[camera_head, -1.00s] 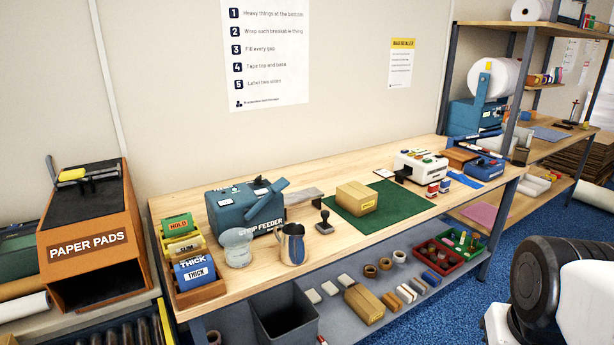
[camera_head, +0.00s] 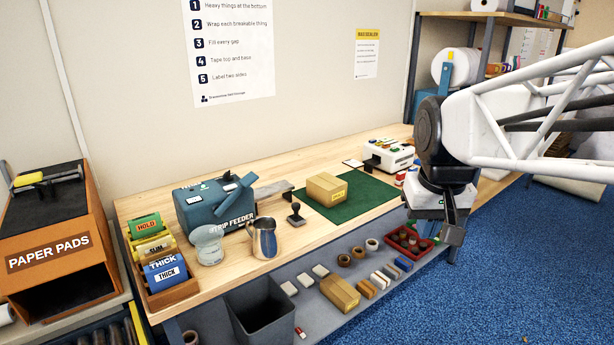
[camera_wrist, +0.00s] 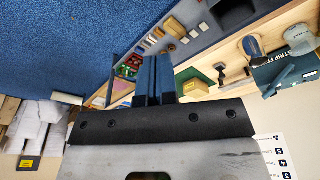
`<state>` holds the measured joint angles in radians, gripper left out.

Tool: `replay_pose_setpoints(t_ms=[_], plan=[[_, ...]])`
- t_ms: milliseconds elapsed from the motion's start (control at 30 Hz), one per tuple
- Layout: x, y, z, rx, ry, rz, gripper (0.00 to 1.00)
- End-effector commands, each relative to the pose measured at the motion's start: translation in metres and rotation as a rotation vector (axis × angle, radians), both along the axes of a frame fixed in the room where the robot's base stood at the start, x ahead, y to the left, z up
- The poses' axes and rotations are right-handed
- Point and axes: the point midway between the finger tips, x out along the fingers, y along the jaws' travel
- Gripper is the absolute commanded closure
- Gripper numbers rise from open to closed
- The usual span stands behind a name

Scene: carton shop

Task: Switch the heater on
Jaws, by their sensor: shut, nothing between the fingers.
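No part is clearly marked as a heater. A white machine with coloured pieces on top (camera_head: 388,154) stands at the back right of the bench. A teal strip feeder (camera_head: 213,207) with a lever stands at the left of the bench; it also shows upside down in the wrist view (camera_wrist: 285,75). The blue machine seen earlier at the bench's right end is hidden behind my arm in the head view. My gripper (camera_head: 453,243) is shut and empty, pointing down in front of the bench's right part; its fingers show in the wrist view (camera_wrist: 154,80).
A carton (camera_head: 326,189) sits on a green mat (camera_head: 365,189). A metal jug (camera_head: 264,238), a stamp (camera_head: 295,215) and a rack of labelled boxes (camera_head: 168,285) stand nearby. The shelf below holds a grey bin (camera_head: 262,315) and a red tray (camera_head: 400,255).

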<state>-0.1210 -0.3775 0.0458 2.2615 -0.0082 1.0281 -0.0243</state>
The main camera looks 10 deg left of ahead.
Motion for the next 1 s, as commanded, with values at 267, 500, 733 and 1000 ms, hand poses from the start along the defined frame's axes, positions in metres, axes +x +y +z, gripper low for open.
replay_pose_setpoints(t_ms=[267, 500, 733, 1000], plan=[[0.05, 0.028, 0.02, -0.004, 0.016, 0.057, 1.0], [0.091, 0.055, 0.033, -0.008, 0.031, 0.105, 1.0], [0.129, 0.084, 0.043, -0.012, 0.044, 0.151, 1.0], [0.172, 0.121, 0.052, -0.017, 0.058, 0.204, 1.0]])
